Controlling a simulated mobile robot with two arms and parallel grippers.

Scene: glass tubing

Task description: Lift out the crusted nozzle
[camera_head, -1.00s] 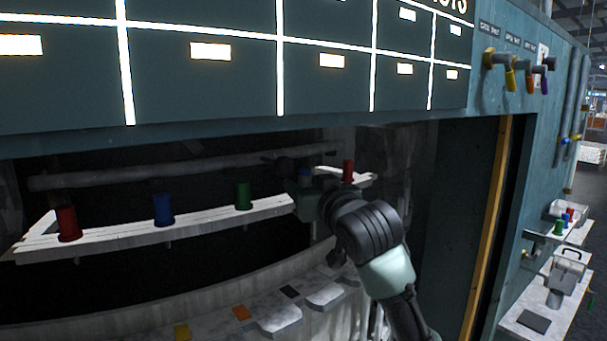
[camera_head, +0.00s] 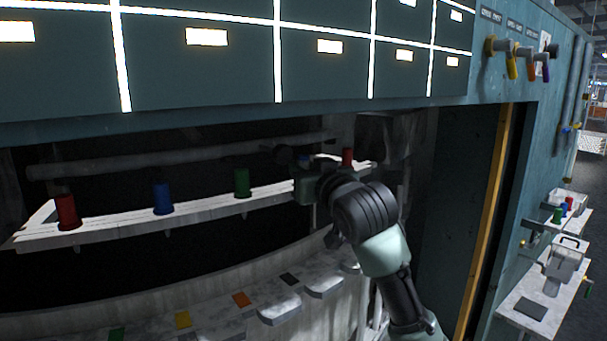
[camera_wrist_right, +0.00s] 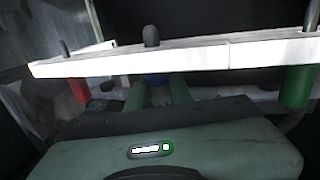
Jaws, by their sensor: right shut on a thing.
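A pale rail (camera_head: 120,228) inside the dark opening carries coloured nozzles: red (camera_head: 66,212), blue (camera_head: 162,198), green (camera_head: 242,183), and another red one (camera_head: 347,158) at the far right. My right gripper (camera_head: 304,174) is at the rail between the green and right-hand red nozzles. In the right wrist view its green fingers (camera_wrist_right: 157,90) are shut around another blue nozzle (camera_wrist_right: 157,79), mostly hidden by fingers and rail. A dark, thick tip (camera_wrist_right: 151,36) sticks out beyond the rail in line with it; I cannot make out the crust clearly. My left gripper is out of view.
A grey pipe (camera_head: 180,160) runs behind the rail. Below is a curved ledge with coloured squares and pale blocks (camera_head: 279,311). The panel's lower edge (camera_head: 200,124) overhangs the opening. A side bench (camera_head: 520,290) stands outside at right.

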